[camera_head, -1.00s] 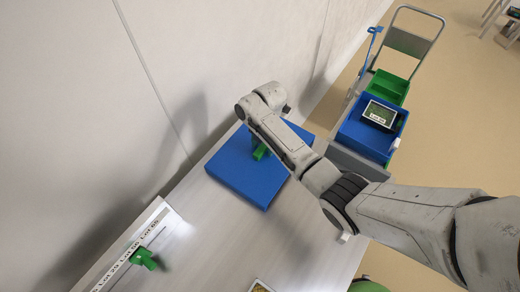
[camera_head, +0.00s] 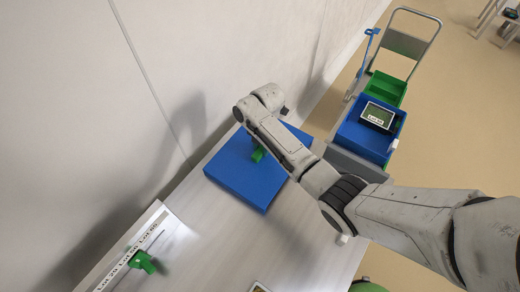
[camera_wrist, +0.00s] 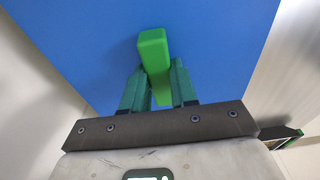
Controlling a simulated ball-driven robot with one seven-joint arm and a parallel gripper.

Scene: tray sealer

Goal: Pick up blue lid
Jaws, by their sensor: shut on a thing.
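The blue lid (camera_head: 243,178) is a flat square with a green handle (camera_head: 257,155) on top. It sits at the far end of the pale table, partly hidden under my arm. In the wrist view the blue lid (camera_wrist: 90,40) fills the upper part, and its green handle (camera_wrist: 154,50) stands between the two dark green fingers of my gripper (camera_wrist: 156,88). My gripper is shut on the handle. In the head view the fingers are hidden behind my arm. I cannot tell whether the lid rests on something or is raised.
A labelled white strip (camera_head: 130,255) with a green handle-like piece (camera_head: 141,262) lies at the table's near left. The wall runs close along the left. A cart (camera_head: 405,45) with blue (camera_head: 352,132) and green bins (camera_head: 388,88) stands beyond the table. The table (camera_head: 225,245) is bare in the middle.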

